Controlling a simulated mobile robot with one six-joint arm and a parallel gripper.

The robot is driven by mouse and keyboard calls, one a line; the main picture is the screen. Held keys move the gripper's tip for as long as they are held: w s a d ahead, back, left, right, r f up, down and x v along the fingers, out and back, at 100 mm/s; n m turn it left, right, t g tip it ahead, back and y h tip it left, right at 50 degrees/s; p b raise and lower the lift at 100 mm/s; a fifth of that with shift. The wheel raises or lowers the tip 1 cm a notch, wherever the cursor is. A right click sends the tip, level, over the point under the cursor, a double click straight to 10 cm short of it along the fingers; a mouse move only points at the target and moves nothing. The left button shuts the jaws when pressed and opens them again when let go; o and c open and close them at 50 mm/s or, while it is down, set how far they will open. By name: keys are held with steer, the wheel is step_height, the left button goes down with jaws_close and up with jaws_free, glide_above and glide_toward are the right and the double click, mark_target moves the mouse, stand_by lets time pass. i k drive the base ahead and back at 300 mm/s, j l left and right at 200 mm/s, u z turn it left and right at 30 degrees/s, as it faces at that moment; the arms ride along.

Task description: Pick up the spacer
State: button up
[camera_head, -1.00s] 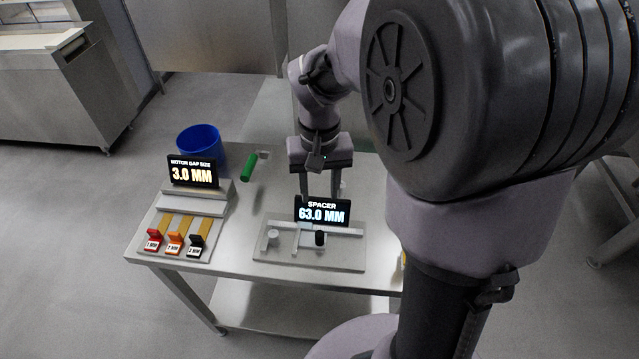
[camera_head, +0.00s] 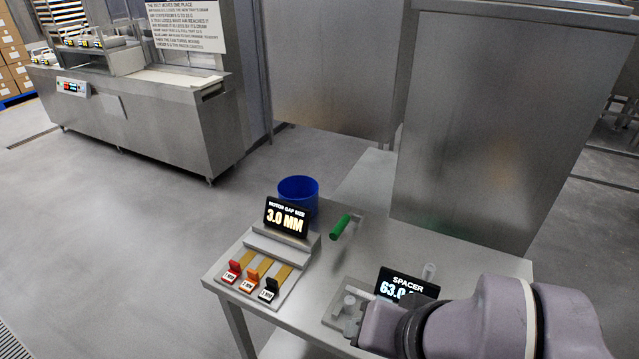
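The display reading "SPACER 63.0" (camera_head: 405,284) stands on the table at lower right, its right part cut off by my arm. Part of a grey fixture (camera_head: 331,318) shows in front of it, with a small pale cylinder (camera_head: 350,301) upright on it. Another pale upright cylinder (camera_head: 429,271) stands behind the display. I cannot tell which piece is the spacer. My arm covers the right part of the fixture.
A stand with a "3.0 MM" display (camera_head: 286,217) and red, orange and black gauges (camera_head: 231,271) is at the table's left. A tall steel panel (camera_head: 500,130) rises behind the table. Floor at left is clear.

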mark_target(349, 302)
steer(key=k+j+z, duration=0.1)
steer(key=i+j+z, duration=0.25)
steer(key=j+z, duration=0.15)
steer(key=i+j+z, duration=0.15)
steer(key=j+z, duration=0.25)
steer(key=j, duration=0.25)
steer(key=j+z, duration=0.45)
steer(key=j, duration=0.15)
steer(key=j+z, duration=0.4)
steer(key=j, duration=0.25)
